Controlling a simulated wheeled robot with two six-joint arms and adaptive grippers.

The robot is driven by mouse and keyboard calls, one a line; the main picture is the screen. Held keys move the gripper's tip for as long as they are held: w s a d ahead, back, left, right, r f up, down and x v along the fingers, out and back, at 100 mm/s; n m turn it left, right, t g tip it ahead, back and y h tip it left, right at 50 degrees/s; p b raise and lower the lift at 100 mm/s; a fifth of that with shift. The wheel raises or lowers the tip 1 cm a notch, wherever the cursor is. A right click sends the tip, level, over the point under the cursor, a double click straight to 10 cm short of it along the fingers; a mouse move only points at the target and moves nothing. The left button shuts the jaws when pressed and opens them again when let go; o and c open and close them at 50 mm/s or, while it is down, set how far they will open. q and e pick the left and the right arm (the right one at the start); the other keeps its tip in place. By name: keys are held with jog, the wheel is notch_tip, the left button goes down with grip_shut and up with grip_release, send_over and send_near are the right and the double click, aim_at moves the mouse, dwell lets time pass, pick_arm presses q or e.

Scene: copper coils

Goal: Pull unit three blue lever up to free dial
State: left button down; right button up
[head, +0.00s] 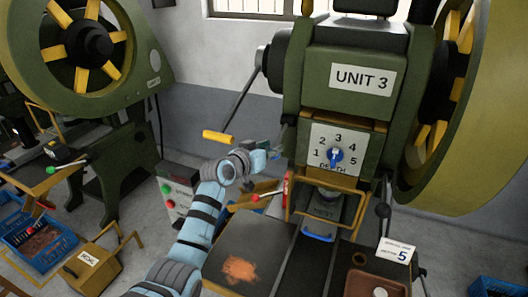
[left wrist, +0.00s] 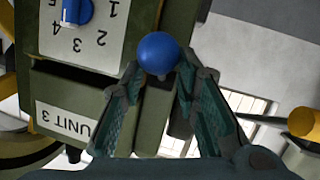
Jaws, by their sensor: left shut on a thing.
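The Unit 3 press (head: 362,80) stands at the right of the head view. Its depth plate carries a blue dial (head: 336,155), with numbers 1 to 5 around it. The dial (left wrist: 76,12) also shows at the top left of the left wrist view, upside down. The blue ball knob of the lever (left wrist: 158,52) sits between the fingertips of my left gripper (left wrist: 165,80), which is shut on it. In the head view my left gripper (head: 284,143) is beside the press, left of the depth plate, and the knob is hidden there. My right gripper is not in view.
A card marked 5 (head: 397,250) stands by a brown tray (head: 360,284). Another press (head: 80,80) stands left, with a blue crate (head: 70,243) below.

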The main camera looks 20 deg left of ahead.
pick_arm(q)
jog(key=shift+d+r, duration=0.1)
jog(key=shift+r, duration=0.15)
jog(key=c, duration=1.5)
grip_release()
jog(key=o, duration=0.3)
jog(key=shift+d, duration=0.15)
jog(key=shift+d+f, duration=0.1)
jog(key=shift+s+a, duration=0.15)
jog(key=shift+a, duration=0.05)
jog(key=v, duration=1.1)
jog(key=shift+s, duration=0.35)
jog(key=shift+w, duration=0.1)
